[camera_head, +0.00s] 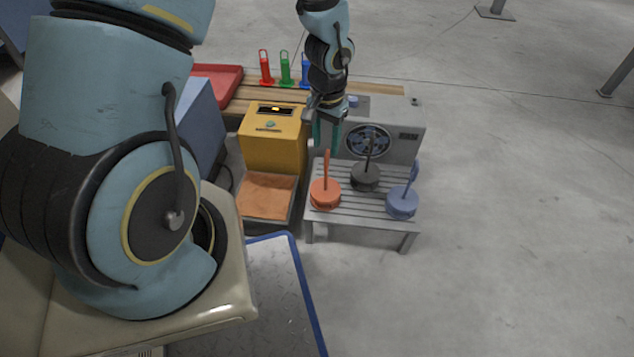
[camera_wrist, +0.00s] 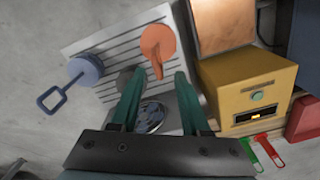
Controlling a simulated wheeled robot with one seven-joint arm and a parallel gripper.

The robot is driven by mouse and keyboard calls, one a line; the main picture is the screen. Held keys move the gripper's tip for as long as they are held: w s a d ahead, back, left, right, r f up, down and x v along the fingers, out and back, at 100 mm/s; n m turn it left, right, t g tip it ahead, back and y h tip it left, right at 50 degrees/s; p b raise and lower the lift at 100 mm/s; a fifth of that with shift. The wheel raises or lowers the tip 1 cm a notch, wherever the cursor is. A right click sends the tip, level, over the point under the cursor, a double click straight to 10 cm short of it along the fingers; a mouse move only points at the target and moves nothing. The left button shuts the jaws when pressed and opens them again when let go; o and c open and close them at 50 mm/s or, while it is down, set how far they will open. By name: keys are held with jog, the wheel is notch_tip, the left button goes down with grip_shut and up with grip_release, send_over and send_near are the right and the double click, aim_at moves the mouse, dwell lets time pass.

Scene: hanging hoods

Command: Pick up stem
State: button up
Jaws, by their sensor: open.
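Three round hoods with upright stems stand on a grey slatted stand (camera_head: 357,205): an orange one (camera_head: 325,195), a dark grey one (camera_head: 365,178) and a blue one (camera_head: 402,203). The orange hood's stem (camera_head: 326,163) rises from its top, and in the wrist view this stem (camera_wrist: 159,70) points in between my fingertips. The blue stem (camera_wrist: 52,99) ends in a square loop. My gripper (camera_head: 326,147) is open and empty, pointing down above the back left of the stand. In the wrist view the left finger of my gripper (camera_wrist: 158,77) partly hides the dark grey hood (camera_wrist: 126,76).
A grey box with a round fan (camera_head: 368,140) stands right behind the stand. A yellow box (camera_head: 272,140) with a brown pad (camera_head: 267,196) is to the left. Red (camera_head: 265,68), green (camera_head: 285,69) and blue upright tags and a red tray (camera_head: 217,82) are behind. Floor to the right is clear.

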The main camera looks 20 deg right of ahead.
aim_at(326, 158)
jog(key=shift+w+d+f, duration=0.15)
jog(key=shift+w+f, duration=0.05)
jog(key=shift+f, duration=0.65)
notch_tip(326, 158, down, 5)
jog(key=shift+r+b, duration=0.2)
jog(key=shift+b, duration=0.85)
jog(key=f+b, duration=0.2)
jog(key=f, duration=0.1)
jog(key=f+b, duration=0.1)
jog(key=f, duration=0.1)
jog(key=shift+s+f, duration=0.15)
jog(key=shift+s, duration=0.2)
jog(key=shift+c, duration=0.3)
grip_shut()
